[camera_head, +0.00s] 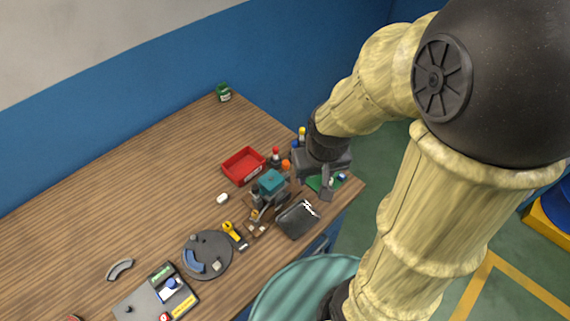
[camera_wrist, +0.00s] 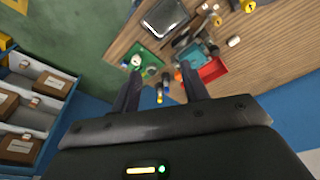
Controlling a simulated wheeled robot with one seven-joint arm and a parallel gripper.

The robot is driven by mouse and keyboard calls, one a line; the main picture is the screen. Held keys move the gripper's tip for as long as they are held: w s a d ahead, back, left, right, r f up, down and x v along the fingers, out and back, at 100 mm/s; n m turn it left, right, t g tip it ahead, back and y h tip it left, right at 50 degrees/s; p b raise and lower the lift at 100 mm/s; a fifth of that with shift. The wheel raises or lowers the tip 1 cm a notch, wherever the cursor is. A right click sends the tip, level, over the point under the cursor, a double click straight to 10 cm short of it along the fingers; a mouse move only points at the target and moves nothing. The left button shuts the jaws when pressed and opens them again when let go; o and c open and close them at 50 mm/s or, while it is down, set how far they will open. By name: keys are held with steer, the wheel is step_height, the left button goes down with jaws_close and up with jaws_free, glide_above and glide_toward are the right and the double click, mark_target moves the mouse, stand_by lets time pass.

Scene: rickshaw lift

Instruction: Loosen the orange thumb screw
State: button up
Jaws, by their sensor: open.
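A small orange part (camera_head: 286,165), which may be the thumb screw, shows beside the teal block (camera_head: 270,182) near the table's back right edge. It is too small to make out its shape. My gripper (camera_head: 326,188) hangs over the right end of the table, right of the orange part and apart from it. In the wrist view, my gripper (camera_wrist: 160,84) has its two fingers spread wide with nothing held between them. Small coloured items show beyond the fingertips, and I cannot tell which is the screw there.
A red tray (camera_head: 244,167) stands left of the teal block. A dark box (camera_head: 298,219) lies in front, and a green tray (camera_head: 316,183) sits beneath my gripper. A round grey plate (camera_head: 207,270) and a grey device (camera_head: 140,304) lie farther left. The left tabletop is mostly clear.

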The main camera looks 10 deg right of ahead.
mark_target(286, 162)
steer(key=w+a+n+g, duration=0.2)
steer(key=w+a+n, duration=0.1)
steer(key=w, duration=1.5)
steer(key=shift+w+n+g+p, duration=0.25)
steer(key=shift+n+g+p, duration=0.05)
steer(key=shift+p, duration=0.15)
steer(key=shift+a, duration=0.1)
step_height(286, 162, down, 17)
steer(key=p, duration=0.3)
steer(key=shift+f, duration=0.15)
jaws_close()
